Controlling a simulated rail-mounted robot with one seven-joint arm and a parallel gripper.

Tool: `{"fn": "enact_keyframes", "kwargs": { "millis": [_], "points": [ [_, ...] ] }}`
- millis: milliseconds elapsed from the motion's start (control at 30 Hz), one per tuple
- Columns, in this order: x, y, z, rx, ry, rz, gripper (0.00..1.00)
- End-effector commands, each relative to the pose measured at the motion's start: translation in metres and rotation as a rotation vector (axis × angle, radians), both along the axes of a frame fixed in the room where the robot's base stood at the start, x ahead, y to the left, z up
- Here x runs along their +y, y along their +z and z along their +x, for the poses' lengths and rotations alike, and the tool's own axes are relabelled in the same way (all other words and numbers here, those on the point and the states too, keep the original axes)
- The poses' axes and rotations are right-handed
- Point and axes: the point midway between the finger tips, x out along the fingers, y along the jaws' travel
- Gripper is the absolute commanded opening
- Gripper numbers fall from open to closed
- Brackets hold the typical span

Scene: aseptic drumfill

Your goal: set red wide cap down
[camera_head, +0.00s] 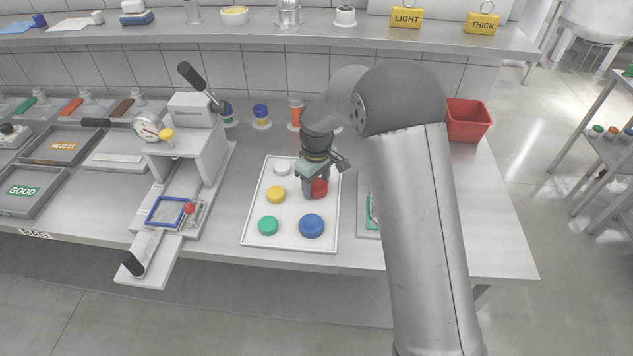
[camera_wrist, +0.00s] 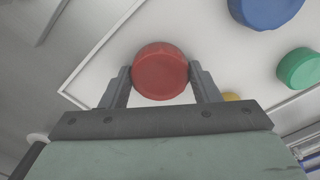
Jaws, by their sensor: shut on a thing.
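The red wide cap (camera_head: 319,188) is at the right side of a white tray (camera_head: 255,236). It also shows in the wrist view (camera_wrist: 160,71), between the two fingers. My gripper (camera_wrist: 160,84) is shut on the cap, with one finger on each side. In the head view my gripper (camera_head: 313,186) points down over the tray, and partly hides the cap. The cap is at or just above the tray floor; I cannot tell whether it touches.
On the tray are a blue cap (camera_head: 311,225), a green cap (camera_head: 268,225), a yellow cap (camera_head: 275,194) and a white cap (camera_head: 282,168). A press (camera_head: 190,150) stands to the left. A red bin (camera_head: 467,120) is at the back right. My arm hides part of the bench.

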Motion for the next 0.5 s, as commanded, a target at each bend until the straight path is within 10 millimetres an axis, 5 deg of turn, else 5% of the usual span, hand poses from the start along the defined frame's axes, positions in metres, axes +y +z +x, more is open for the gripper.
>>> {"fn": "enact_keyframes", "kwargs": {
  "millis": [167,200,267,500],
  "points": [
    [-0.0001,-0.0044,-0.0001,0.000,0.000,0.000,0.20],
    [-0.0001,-0.0045,-0.0001,0.000,0.000,0.000,0.59],
    [-0.0001,-0.0034,-0.0001,0.000,0.000,0.000,0.75],
    [-0.0001,-0.0033,-0.0002,0.001,0.000,-0.001,0.78]
  ]
}}
